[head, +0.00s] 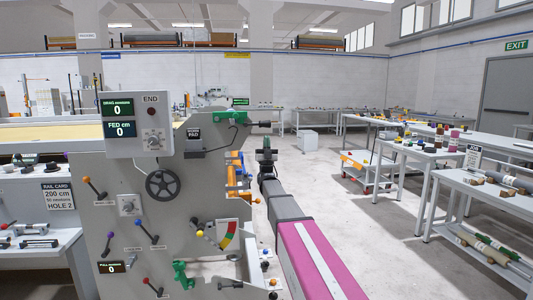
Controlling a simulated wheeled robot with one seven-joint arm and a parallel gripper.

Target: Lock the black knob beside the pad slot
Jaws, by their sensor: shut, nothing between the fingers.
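A dark block labelled WORN PAD (193,133) is on the upper right part of the grey machine panel, with a small dark slot-like part under it. I cannot pick out for certain which small dark part is the black knob. A black handwheel (165,184) sits lower left of the label. My gripper (264,142) is dark and small at the far end of my arm, right of the panel and apart from it. It is shut and empty. Its fingertips are too small to see clearly.
The panel also carries a white END dial box (138,122), several coloured levers, a green bracket (205,116) and orange clamps (238,181) on its right edge.

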